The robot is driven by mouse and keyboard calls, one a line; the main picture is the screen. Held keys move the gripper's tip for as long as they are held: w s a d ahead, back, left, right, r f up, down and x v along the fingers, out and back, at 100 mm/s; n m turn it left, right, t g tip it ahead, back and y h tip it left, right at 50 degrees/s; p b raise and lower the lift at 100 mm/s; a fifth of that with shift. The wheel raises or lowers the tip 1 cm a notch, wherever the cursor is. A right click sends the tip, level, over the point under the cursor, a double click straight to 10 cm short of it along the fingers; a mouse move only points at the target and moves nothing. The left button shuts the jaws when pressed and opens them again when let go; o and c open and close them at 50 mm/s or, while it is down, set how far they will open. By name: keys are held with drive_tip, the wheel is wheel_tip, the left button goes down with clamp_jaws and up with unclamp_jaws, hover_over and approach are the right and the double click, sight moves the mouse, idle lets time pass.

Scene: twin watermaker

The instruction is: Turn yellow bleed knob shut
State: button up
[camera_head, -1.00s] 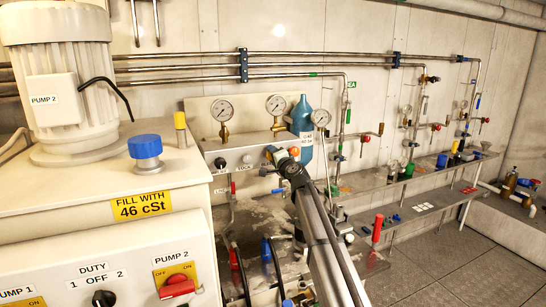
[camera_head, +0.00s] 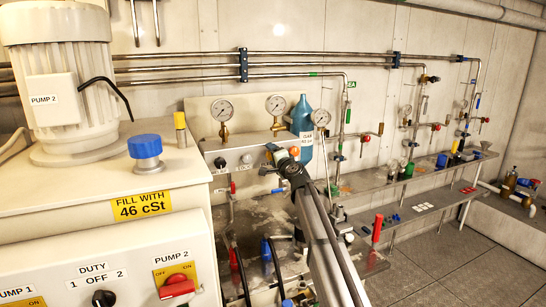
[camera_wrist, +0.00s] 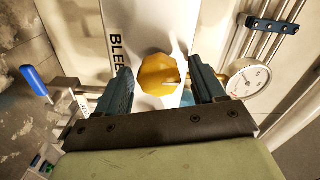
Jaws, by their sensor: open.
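The yellow bleed knob (camera_wrist: 160,76) is a faceted round knob on a pale panel, in the middle of the wrist view. A label beginning "BLEE" is beside it, partly hidden by a finger. My gripper (camera_wrist: 161,71) is open, with one dark blue finger on each side of the knob. A gap shows between the knob and each finger. In the head view my gripper (camera_head: 271,153) is at the gauge panel, below the middle gauge, and I cannot make out the knob clearly there.
A pressure gauge (camera_wrist: 247,78) is close to the right finger in the wrist view. A blue-handled lever (camera_wrist: 36,82) stands at the left. In the head view a blue bottle (camera_head: 303,125) stands right of my gripper. A black knob (camera_head: 220,162) is on the panel to its left.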

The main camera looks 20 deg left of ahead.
drive_tip(key=shift+s+d, duration=0.1)
drive_tip(key=shift+s, duration=0.05)
drive_tip(key=v, duration=1.3)
drive_tip(key=shift+s+d, duration=0.15)
